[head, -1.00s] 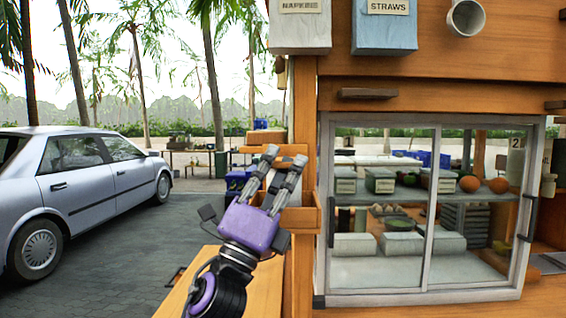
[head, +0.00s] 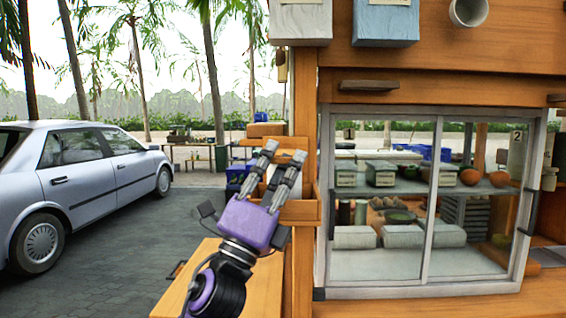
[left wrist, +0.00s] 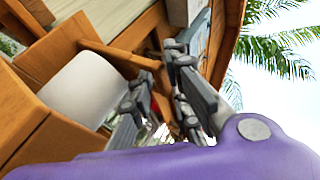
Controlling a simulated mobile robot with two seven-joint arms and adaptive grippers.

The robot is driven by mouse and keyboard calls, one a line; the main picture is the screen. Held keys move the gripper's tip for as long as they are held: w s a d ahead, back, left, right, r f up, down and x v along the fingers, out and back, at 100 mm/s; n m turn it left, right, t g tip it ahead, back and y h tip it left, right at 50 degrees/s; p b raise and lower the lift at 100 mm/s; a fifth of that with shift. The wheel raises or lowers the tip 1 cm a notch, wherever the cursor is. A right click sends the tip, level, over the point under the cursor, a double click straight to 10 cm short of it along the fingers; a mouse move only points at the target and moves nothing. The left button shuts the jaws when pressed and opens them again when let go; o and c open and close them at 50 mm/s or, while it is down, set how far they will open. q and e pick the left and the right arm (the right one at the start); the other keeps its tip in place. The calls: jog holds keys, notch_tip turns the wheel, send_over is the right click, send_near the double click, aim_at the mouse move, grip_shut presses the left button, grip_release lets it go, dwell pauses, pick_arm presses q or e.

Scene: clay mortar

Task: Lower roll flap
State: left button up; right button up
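A wooden roll holder is fixed to the side of the stall's corner post (head: 302,100). Its front board (head: 308,212) and a shelf-like board above it (head: 285,142) show behind my left gripper (head: 285,151). In the left wrist view a white roll (left wrist: 88,88) lies inside the holder, between brown wooden panels (left wrist: 55,40). I cannot tell for sure which panel is the flap. My left gripper is open and empty, its two fingers spread; in the left wrist view (left wrist: 156,66) the fingertips are beside the roll and panels. Contact is unclear. My right gripper is not in view.
A sliding glass window (head: 375,255) with metal frame fills the stall front at right. Dispensers (head: 386,22) hang above. A wooden counter (head: 190,285) lies below my left arm. A silver car (head: 95,185) stands at left, with open paving between.

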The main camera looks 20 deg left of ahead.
pick_arm(q)
jog(key=v, duration=1.1)
jog(key=shift+s+f, duration=0.2)
jog(key=shift+f, duration=0.05)
jog(key=shift+a, duration=0.1)
